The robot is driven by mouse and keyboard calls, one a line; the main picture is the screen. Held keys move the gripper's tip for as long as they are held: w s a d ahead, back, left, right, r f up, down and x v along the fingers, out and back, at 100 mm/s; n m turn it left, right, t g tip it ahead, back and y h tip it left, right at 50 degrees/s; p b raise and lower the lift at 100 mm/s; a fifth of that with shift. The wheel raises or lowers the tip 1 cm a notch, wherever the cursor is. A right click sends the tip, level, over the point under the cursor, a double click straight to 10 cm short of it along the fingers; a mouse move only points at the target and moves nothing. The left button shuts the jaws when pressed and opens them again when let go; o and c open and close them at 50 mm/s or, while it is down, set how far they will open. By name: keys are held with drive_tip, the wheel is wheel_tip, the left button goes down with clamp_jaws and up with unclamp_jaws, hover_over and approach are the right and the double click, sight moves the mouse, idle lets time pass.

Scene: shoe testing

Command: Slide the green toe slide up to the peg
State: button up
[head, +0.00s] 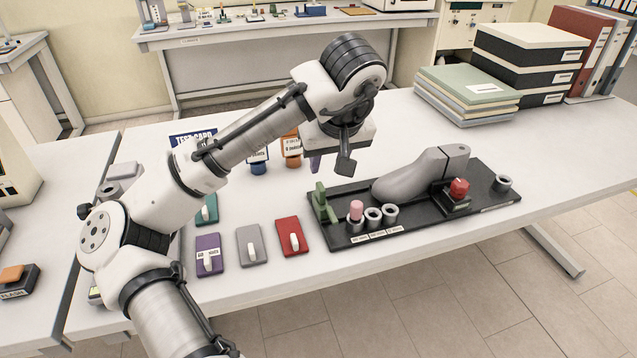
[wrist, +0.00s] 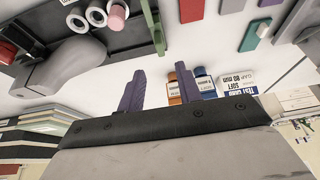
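The green toe slide (head: 322,203) stands upright at the left end of a black fixture (head: 337,232); it also shows at the top of the wrist view (wrist: 153,22). A pink peg (head: 356,209) stands in the leftmost metal ring, just right of the slide; its round end shows in the wrist view (wrist: 117,15). I cannot tell the exact gap between slide and peg. My gripper (wrist: 159,70) is open and empty, its two purple fingers apart. In the head view my gripper (head: 315,163) is above the table, behind the slide and apart from it.
A grey foot form (head: 420,177) and a red knob (head: 459,187) sit on the fixture. Two empty rings (head: 381,216) stand beside the peg. Purple (head: 208,256), grey (head: 251,246) and red (head: 293,240) blocks lie left. Orange and blue bottles (head: 291,150) stand behind.

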sight(321, 187)
drive_tip(key=p+x, duration=0.1)
drive_tip(key=x, duration=0.9)
drive_tip(key=shift+w+f, duration=0.1)
clamp_jaws()
